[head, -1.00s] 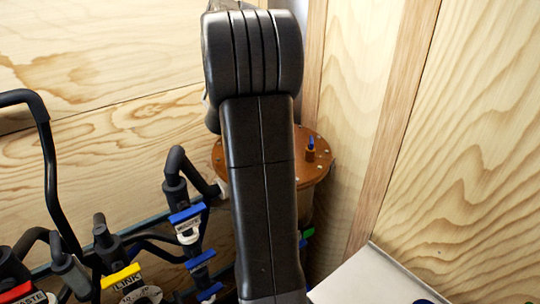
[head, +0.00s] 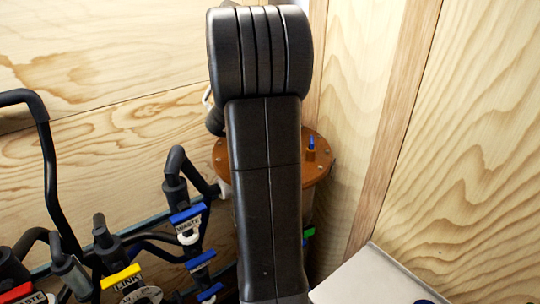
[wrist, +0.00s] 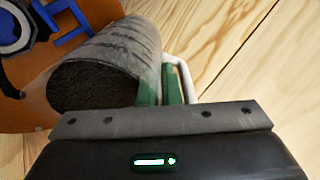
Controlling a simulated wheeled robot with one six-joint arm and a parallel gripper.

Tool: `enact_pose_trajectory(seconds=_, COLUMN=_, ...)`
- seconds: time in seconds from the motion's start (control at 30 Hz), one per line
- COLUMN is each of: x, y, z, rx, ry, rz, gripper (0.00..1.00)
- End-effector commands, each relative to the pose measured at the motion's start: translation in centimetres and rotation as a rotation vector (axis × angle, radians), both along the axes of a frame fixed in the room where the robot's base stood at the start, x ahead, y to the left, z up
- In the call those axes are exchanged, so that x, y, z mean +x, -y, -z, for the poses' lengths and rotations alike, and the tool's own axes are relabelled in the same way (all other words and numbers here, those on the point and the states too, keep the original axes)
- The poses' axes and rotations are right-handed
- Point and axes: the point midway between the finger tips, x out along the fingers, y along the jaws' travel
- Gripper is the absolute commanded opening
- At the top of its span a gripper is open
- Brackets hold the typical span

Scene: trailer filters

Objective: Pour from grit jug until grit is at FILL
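The grit jug (wrist: 115,50) is a grey, streaked cylinder in the wrist view, lying tilted, with a dark, grainy round end toward the lower left. My gripper (wrist: 160,88) has green fingers beside the jug, at its white handle (wrist: 187,80), and appears shut on it. The brown-orange lid of a vessel (wrist: 30,95) lies beyond the jug, with a blue-rimmed round fitting (wrist: 15,30) at upper left. In the head view the vessel's lid (head: 318,165) is partly behind my arm. No FILL mark or grit level shows, and I cannot tell whether grit is flowing.
Black pipes and valves with blue (head: 187,216), yellow (head: 121,277) and red tags stand left of the vessel. Plywood walls (head: 480,130) close in behind and at the right. A pale panel (head: 370,280) is at the lower right.

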Motion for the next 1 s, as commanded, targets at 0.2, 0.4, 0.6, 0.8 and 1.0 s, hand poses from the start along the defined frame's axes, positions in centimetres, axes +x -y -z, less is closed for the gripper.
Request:
enact_pose_trajectory(seconds=0.2, x=-0.05, y=0.15, z=-0.03, rx=0.016, ry=0.011, rz=0.001, gripper=0.0)
enact_pose_trajectory(seconds=0.4, x=-0.09, y=0.2, z=0.12, rx=0.028, ry=0.015, rz=0.0, gripper=0.0)
enact_pose_trajectory(seconds=0.6, x=-0.16, y=0.32, z=0.24, rx=0.039, ry=0.021, rz=0.0, gripper=0.0)
enact_pose_trajectory(seconds=0.8, x=-0.18, y=0.43, z=0.39, rx=0.053, ry=0.027, rz=0.001, gripper=0.0)
enact_pose_trajectory(seconds=1.0, x=-0.24, y=0.55, z=0.5, rx=0.066, ry=0.035, rz=0.001, gripper=0.0)
